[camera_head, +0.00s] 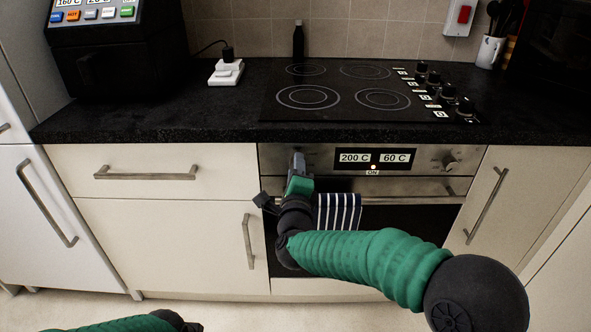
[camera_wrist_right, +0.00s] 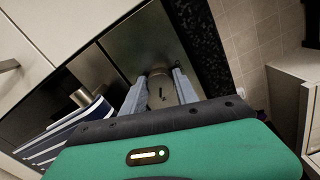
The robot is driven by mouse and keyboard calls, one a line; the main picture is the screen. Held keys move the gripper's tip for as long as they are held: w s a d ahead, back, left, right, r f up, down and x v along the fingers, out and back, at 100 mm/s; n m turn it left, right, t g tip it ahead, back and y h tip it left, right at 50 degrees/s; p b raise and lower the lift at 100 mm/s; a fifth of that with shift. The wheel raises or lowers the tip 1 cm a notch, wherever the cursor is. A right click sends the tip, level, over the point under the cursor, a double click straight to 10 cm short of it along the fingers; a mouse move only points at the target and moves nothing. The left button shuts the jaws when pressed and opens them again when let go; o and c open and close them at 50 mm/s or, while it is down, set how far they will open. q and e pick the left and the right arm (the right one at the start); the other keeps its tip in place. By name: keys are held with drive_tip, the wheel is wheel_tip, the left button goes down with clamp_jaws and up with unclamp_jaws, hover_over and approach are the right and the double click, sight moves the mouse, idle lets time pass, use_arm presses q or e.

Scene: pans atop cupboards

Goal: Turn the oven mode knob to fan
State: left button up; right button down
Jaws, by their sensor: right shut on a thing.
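The oven's steel control panel (camera_head: 322,156) sits under the worktop, with a display reading 200 C and 60 C and an ON light. My right gripper (camera_head: 298,160) is at the left end of this panel, over the left knob, which it mostly hides in the head view. In the right wrist view the round knob (camera_wrist_right: 161,91) is between the two fingers of my gripper (camera_wrist_right: 158,92), which is shut on it. A short dark mark shows on the knob's face. Another knob (camera_head: 447,160) is at the panel's right end. My left gripper is out of view.
A striped towel (camera_head: 340,212) hangs on the oven door handle (camera_head: 420,198), just below my right gripper. The black worktop (camera_head: 190,120) juts out above, with a hob (camera_head: 345,92) set in it. Cupboard handles (camera_head: 248,240) stick out on the left.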

drive_tip(key=c, duration=1)
unclamp_jaws()
drive_tip(key=shift+f, duration=0.45)
drive_tip(key=shift+o, duration=0.3)
drive_tip(key=shift+r, duration=0.15)
drive_tip(key=s+p, duration=0.4)
drive_tip(key=s, duration=1.3)
drive_tip(key=shift+w, duration=0.15)
